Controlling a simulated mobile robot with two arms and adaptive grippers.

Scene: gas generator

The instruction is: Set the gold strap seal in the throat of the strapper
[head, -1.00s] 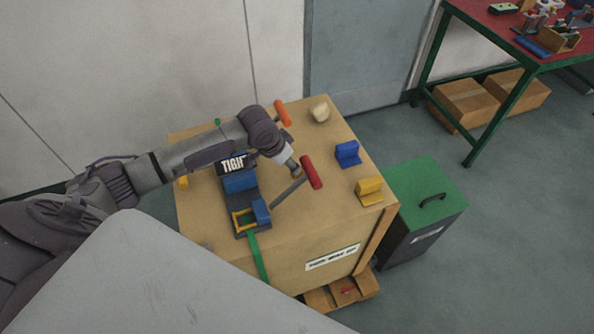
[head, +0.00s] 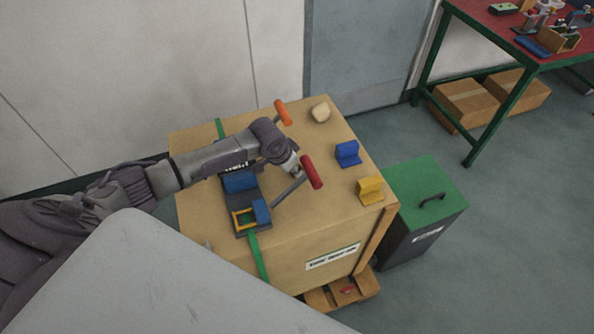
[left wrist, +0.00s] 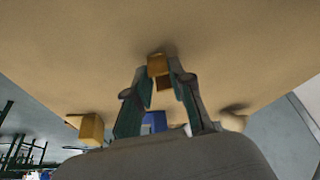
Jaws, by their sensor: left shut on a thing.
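The strapper (head: 240,182) lies on the crate, dark with blue parts and a gold frame (head: 243,218) near its front end. Its lever has a red handle (head: 312,172). My left gripper (head: 295,170) is beside that handle; its fingertips are mostly hidden in the head view. In the left wrist view the gripper (left wrist: 158,76) is shut on a small gold piece, the gold strap seal (left wrist: 158,65), with the tan crate top beyond it. My forearm covers the strapper's label and rear part. My right gripper is not in view.
The wooden crate (head: 330,225) carries a green strap (head: 257,257), a yellow block (head: 369,190), a blue block (head: 347,153), a cream lump (head: 320,112) and an orange handle (head: 283,112). A green-topped bin (head: 424,185) stands to the right. A red-topped table (head: 490,20) is behind.

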